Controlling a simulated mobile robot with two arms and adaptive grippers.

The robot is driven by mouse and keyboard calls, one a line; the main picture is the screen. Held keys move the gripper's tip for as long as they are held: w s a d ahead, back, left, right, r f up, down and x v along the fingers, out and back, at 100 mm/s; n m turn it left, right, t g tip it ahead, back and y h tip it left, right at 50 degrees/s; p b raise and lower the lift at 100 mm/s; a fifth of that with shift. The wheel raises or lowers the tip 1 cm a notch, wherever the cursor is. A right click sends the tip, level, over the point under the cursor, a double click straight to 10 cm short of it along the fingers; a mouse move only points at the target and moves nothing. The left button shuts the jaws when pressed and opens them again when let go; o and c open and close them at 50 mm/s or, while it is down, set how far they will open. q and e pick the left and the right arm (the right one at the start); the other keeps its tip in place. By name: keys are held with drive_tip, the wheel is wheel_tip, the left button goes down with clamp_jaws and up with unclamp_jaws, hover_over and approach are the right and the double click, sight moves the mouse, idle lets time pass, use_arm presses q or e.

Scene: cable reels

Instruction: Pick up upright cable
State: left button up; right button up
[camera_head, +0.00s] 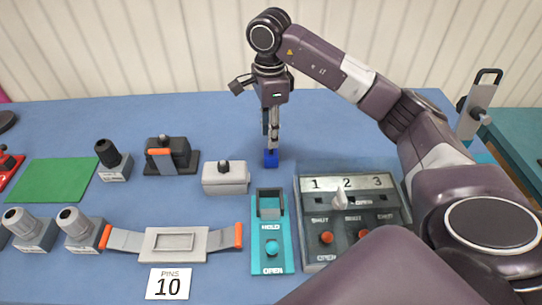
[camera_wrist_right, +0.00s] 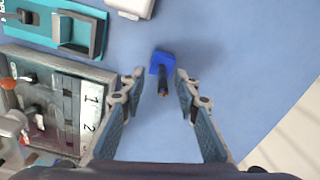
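The upright cable (camera_wrist_right: 163,88) shows in the right wrist view as a short dark, brownish-tipped stub rising from a blue block (camera_wrist_right: 161,58). In the head view the blue block (camera_head: 271,158) stands on the blue table top, below my right gripper (camera_head: 271,143). The gripper points down there and hides most of the cable. In the right wrist view my right gripper (camera_wrist_right: 160,76) is open, with one finger on each side of the cable and gaps on both sides. My left gripper is not in view.
A grey panel numbered 1 to 3 (camera_head: 312,262) and a teal HOLD/OPEN unit (camera_head: 270,233) stand in front of the block. A light-grey box (camera_head: 226,178) is to its left. Several connectors and clamps lie further left. The table behind the block is clear.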

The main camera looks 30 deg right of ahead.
sight(271, 153)
drive_tip(key=f, duration=0.1)
drive_tip(key=f+p, duration=0.1)
drive_tip(key=f, duration=0.2)
drive_tip(key=shift+w+d+f, duration=0.15)
drive_tip(key=shift+d+f, duration=0.1)
drive_tip(key=shift+d, duration=0.05)
clamp_jaws()
drive_tip(key=shift+r, duration=0.1)
